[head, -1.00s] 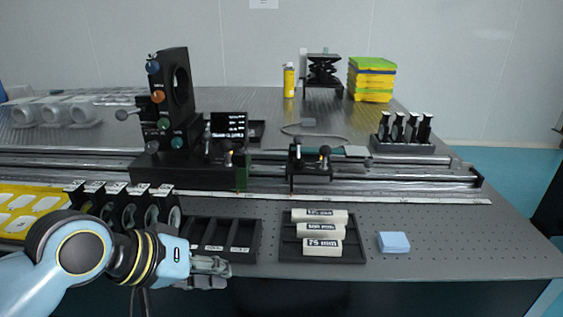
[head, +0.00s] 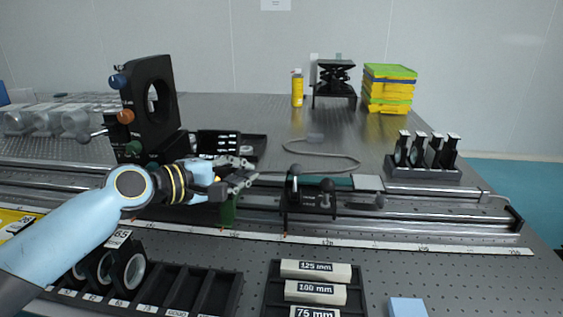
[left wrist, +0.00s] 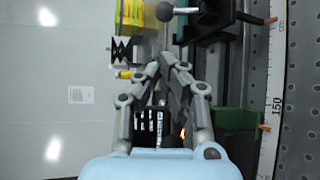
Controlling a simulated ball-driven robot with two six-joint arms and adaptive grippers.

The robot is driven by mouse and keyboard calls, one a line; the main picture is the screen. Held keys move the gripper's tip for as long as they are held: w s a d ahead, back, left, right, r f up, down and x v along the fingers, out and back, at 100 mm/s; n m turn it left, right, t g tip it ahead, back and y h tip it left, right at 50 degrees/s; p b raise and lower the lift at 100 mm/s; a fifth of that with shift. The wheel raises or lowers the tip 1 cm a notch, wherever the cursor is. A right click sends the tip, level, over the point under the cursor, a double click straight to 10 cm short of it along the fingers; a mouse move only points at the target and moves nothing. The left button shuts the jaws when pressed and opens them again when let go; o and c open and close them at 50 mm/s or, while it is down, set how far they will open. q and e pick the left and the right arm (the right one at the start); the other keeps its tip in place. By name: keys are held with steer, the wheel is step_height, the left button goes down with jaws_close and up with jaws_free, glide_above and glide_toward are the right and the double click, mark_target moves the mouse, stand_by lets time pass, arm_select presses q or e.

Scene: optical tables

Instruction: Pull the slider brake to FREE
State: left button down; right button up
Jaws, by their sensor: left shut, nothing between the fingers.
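A black slider carriage (head: 312,200) sits on the long rail (head: 430,213). It has two ball-ended levers, one upright with a dark knob (head: 296,170) and one lower with a knob (head: 327,186). I cannot read any FREE marking. My left gripper (head: 250,172) is shut and empty, a short way left of the carriage, above the rail. It covers most of a second carriage, whose green part (head: 228,210) shows below it. In the left wrist view the fingertips (left wrist: 172,62) are together, and a grey ball knob (left wrist: 165,12) shows beyond them, apart. My right gripper is not in view.
A black upright mount (head: 150,103) with coloured knobs stands left of the gripper. A white ruler strip (head: 380,245) runs before the rail. Trays with labelled tubes (head: 316,271) and lens holders (head: 127,268) lie in front. A holder rack (head: 425,170) stands right.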

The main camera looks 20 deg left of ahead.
mark_target(295, 177)
arm_select(q)
steer(key=b+x, duration=0.1)
steer(key=x, duration=0.8)
steer(key=shift+w+d+f, duration=0.15)
steer(key=shift+w+d, duration=0.1)
steer(key=shift+w, duration=0.2)
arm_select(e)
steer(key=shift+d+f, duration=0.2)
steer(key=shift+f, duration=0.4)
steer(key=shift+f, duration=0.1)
